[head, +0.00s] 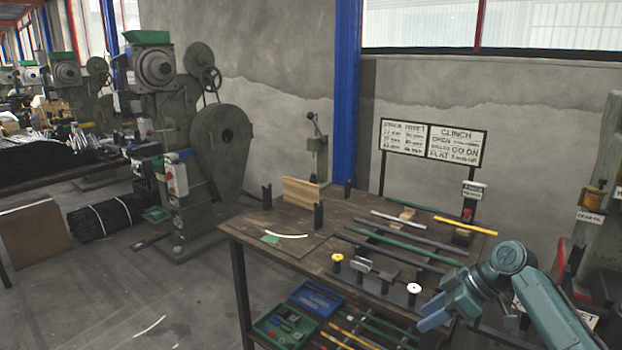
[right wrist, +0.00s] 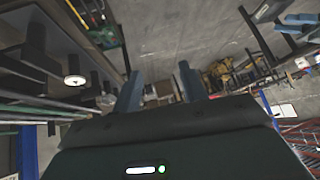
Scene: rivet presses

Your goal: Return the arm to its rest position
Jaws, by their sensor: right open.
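My right arm comes in from the lower right in the head view. Its blue-grey gripper (head: 436,312) is at the front right corner of the workbench (head: 285,262), fingers pointing left. The gripper is open, and nothing shows between its fingers. In the right wrist view the two fingers (right wrist: 160,88) stand apart with grey floor beyond them. My left gripper does not show clearly in either view.
A white-topped knob (head: 414,288) and a yellow one (head: 337,258) stand near the bench's front edge, close to my gripper. Rods, including a green one (head: 405,246), lie behind them. Bins (head: 285,325) sit below. A press (head: 180,150) stands left; floor is open there.

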